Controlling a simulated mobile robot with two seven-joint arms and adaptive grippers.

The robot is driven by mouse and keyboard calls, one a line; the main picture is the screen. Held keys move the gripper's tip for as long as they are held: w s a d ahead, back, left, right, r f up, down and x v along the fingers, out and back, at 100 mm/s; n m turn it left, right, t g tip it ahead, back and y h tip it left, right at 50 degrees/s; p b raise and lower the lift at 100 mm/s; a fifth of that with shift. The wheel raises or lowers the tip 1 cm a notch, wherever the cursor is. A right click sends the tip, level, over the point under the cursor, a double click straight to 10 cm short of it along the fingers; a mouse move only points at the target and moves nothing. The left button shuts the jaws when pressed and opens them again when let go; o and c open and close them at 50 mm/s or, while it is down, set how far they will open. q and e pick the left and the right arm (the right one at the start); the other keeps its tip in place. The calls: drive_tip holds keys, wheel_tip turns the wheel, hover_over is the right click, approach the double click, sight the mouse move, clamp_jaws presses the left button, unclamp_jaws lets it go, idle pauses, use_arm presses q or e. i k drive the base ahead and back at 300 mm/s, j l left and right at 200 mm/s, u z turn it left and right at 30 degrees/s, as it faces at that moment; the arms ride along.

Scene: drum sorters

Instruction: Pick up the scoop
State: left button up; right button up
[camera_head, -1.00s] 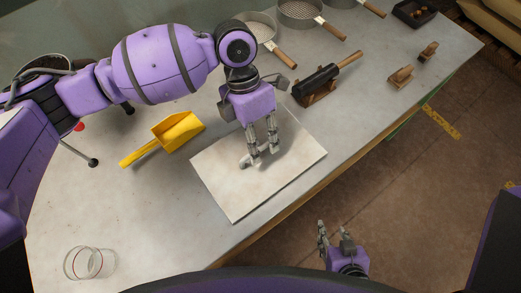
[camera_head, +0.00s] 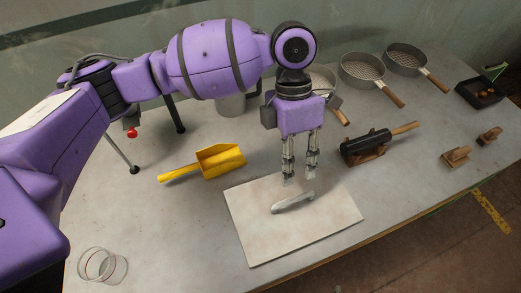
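A yellow scoop (camera_head: 222,161) lies on the grey table, its handle pointing left. A small, elongated grey object (camera_head: 293,203) lies on the pale square board (camera_head: 262,237); I cannot tell exactly what it is. My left gripper (camera_head: 300,176) points down over the far edge of the board, beyond the grey object and to the right of the yellow scoop. Its two fingers are apart with nothing between them. My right gripper is out of view.
A black roller (camera_head: 366,147) on a wooden stand is right of the board. Sieves with wooden handles (camera_head: 362,70) stand behind. Small wooden pieces (camera_head: 456,157) and a dark tray (camera_head: 479,93) are at right. Clear glass rings (camera_head: 97,265) stand front left.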

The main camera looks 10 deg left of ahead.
sight(217, 158)
drive_tip(key=u, duration=0.9)
